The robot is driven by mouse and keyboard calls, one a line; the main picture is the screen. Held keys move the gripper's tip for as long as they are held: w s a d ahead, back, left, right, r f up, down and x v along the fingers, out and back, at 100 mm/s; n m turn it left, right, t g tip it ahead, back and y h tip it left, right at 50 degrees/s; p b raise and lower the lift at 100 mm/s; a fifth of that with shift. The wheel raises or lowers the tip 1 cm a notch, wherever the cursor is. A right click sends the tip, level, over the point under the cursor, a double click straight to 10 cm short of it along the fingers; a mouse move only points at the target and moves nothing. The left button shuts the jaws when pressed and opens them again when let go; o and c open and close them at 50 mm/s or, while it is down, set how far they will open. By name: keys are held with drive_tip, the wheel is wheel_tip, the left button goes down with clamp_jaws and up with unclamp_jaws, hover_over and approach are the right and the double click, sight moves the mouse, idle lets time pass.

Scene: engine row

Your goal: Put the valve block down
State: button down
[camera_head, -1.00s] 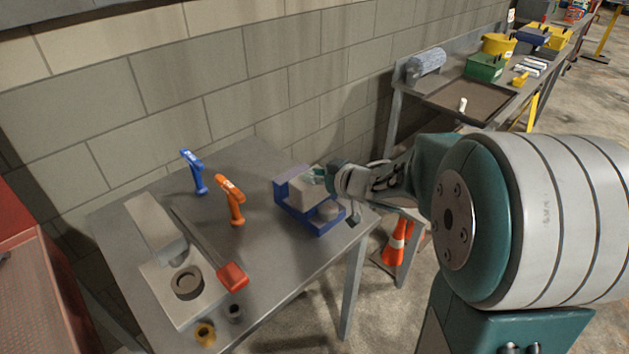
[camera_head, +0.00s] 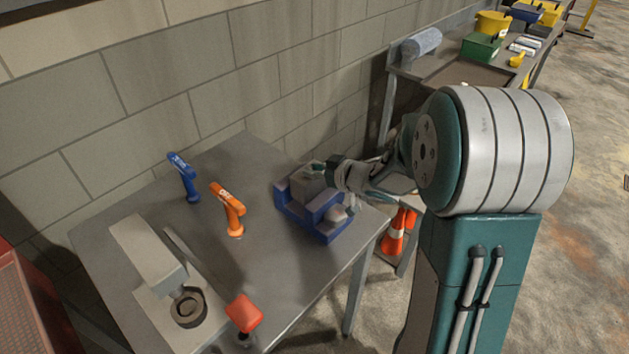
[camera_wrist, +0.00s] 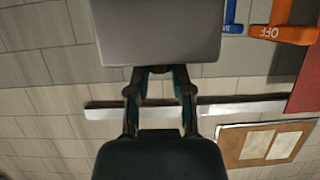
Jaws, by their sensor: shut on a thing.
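The valve block (camera_head: 311,181) is a pale grey block at the table's right side. It shows large and plain grey in the wrist view (camera_wrist: 158,38). My gripper (camera_head: 325,172) is shut on it; in the wrist view the fingers (camera_wrist: 160,72) meet its near edge. A blue stepped fixture (camera_head: 322,234) stands on the grey table (camera_head: 277,262) under and around the block in the head view. I cannot tell whether the block rests on it or hangs just above. The block's underside is hidden.
An orange tool (camera_head: 230,210) marked OFF and a blue tool (camera_head: 184,178) stand left of the fixture. A red-headed tool (camera_head: 244,313) and a grey block-like part (camera_head: 147,252) are at the front left. A block wall is behind; a traffic cone (camera_head: 394,236) stands beyond the table's right edge.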

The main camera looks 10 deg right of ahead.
sight(317, 181)
drive_tip(key=shift+a+f, duration=0.15)
drive_tip(key=shift+f, duration=1.5)
drive_tip(key=shift+f, duration=0.1)
drive_tip(key=c, duration=0.5)
unclamp_jaws()
